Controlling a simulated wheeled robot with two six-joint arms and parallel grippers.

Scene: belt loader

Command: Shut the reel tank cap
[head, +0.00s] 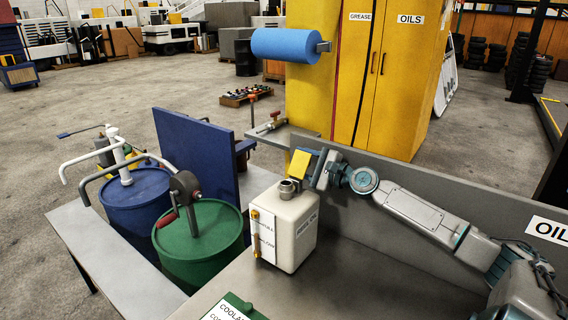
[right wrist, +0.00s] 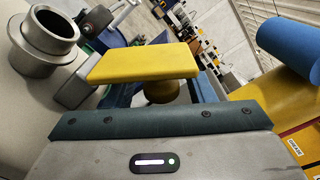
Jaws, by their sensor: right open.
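The reel tank is a white box-shaped can (head: 284,236) on the grey bench in the head view. Its metal filler neck (head: 287,190) stands open on top; it also shows at the upper left of the right wrist view (right wrist: 42,38). The cap is a yellow plate (head: 299,163) standing raised beside the neck, not over it. In the right wrist view the yellow cap (right wrist: 145,62) has a round knob or plug on one side. My right gripper (head: 317,168) is open, right beside the cap; I cannot tell whether it touches. My left gripper is out of view.
A blue drum (head: 134,205) and a green drum (head: 203,243) with pumps stand left of the tank. A blue panel (head: 196,150) rises behind them. A yellow cabinet (head: 395,80) with a blue roll (head: 285,46) stands behind. The bench right of the tank is clear.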

